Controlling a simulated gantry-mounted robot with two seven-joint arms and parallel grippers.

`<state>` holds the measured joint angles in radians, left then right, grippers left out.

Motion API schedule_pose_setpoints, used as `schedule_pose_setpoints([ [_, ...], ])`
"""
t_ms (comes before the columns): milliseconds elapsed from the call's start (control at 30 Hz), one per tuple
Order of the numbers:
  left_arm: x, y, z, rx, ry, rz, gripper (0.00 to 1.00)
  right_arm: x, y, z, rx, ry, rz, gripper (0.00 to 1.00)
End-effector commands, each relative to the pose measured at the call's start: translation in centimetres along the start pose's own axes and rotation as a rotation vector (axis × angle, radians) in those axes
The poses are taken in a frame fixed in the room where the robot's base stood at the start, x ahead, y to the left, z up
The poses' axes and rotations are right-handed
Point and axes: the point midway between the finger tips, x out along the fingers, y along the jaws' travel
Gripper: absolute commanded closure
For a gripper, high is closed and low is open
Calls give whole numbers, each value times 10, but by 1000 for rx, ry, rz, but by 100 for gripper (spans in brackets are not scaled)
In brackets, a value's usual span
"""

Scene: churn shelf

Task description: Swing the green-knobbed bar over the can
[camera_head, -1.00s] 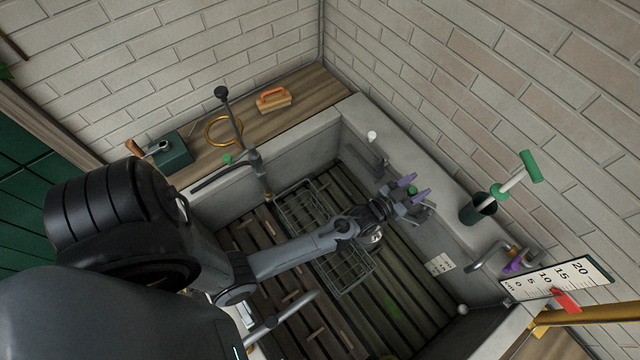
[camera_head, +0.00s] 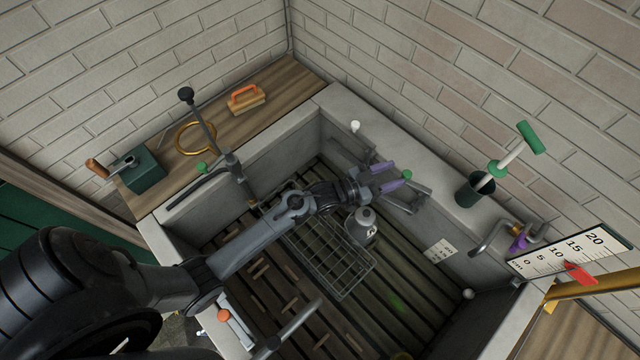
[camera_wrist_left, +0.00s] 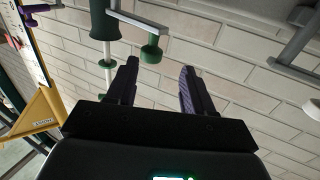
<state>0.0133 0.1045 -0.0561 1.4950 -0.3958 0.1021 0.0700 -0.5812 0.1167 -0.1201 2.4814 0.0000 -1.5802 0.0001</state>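The green knob (camera_head: 407,174) tops a grey bar (camera_head: 420,192) on the sink's right wall. The knob also shows in the left wrist view (camera_wrist_left: 151,53), just beyond my fingertips. The grey can (camera_head: 364,226) stands by the wire rack, below my left gripper; the bar is to the right of the can, not above it. My left gripper (camera_head: 401,174) has purple fingers, spread apart with nothing between them, close to the knob. The fingers also show apart in the left wrist view (camera_wrist_left: 159,67). My right gripper is out of view.
A dark green cup (camera_head: 472,192) with a green-handled tool stands on the right ledge. A white-knobbed bar (camera_head: 355,127) is at the back, another green knob (camera_head: 201,167) at the left wall. A wire rack (camera_head: 335,265) lies on the slats. A ruler (camera_head: 570,250) is at right.

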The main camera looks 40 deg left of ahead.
Motion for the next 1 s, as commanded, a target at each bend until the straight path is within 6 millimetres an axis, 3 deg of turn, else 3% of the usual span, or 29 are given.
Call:
schedule_pose_setpoints([
  [200, -45, 1, 0, 0, -2, 2, 48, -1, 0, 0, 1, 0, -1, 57],
  [400, -70, 18, -10, -36, -64, 6, 48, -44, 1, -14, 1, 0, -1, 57],
  [733, -100, 45, -60, -47, -103, 2, 48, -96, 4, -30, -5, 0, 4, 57],
  [1000, -125, 57, -106, -35, -232, -39, 48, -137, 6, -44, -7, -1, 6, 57],
])
